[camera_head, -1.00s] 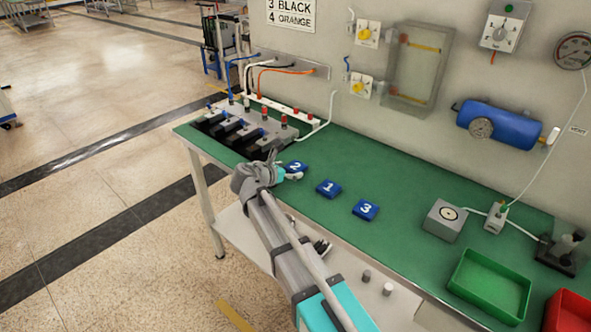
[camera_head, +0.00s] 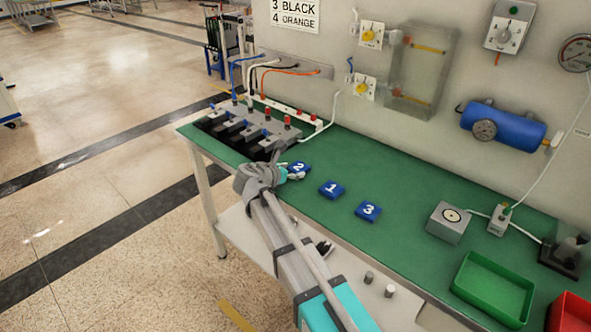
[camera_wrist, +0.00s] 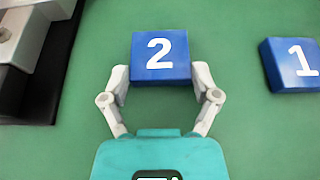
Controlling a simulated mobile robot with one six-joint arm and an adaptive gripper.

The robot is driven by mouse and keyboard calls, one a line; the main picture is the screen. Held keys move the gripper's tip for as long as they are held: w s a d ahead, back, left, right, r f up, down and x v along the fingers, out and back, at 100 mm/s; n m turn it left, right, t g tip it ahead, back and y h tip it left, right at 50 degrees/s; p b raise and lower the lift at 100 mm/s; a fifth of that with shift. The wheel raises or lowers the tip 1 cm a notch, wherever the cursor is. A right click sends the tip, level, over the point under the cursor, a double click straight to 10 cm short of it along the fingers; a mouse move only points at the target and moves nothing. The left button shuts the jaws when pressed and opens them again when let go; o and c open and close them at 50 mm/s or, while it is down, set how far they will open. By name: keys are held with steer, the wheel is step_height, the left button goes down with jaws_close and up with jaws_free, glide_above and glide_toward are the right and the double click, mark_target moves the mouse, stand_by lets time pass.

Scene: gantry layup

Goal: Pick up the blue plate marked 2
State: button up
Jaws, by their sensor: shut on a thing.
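The blue plate marked 2 (camera_wrist: 146,66) lies between the fingertips of my gripper (camera_wrist: 160,78) in the wrist view, one finger against each side. My gripper is shut on it. In the head view the plate marked 2 (camera_head: 299,167) shows beside my gripper (camera_head: 290,174) over the green bench top. I cannot tell whether the plate is clear of the surface. The blue plate marked 1 (camera_head: 332,190) lies to its right and also shows in the wrist view (camera_wrist: 290,65). The blue plate marked 3 (camera_head: 368,211) lies further right.
A grey and black fixture (camera_head: 245,131) with red knobs stands left of the plates. A grey box (camera_head: 448,222), a green tray (camera_head: 492,287) and a red tray (camera_head: 570,312) are to the right. The green bench top (camera_head: 385,170) behind the plates is clear.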

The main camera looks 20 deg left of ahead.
steer(key=shift+r, duration=0.1)
step_height(320, 180, up, 3)
steer(key=p, duration=0.2)
steer(key=shift+f+p, duration=0.2)
steer(key=shift+p, duration=0.15)
steer(key=s+a+r+p, duration=0.2)
steer(key=s+r+p, duration=0.8)
steer(key=s, duration=0.3)
steer(key=shift+s, duration=0.4)
steer(key=shift+r, duration=0.1)
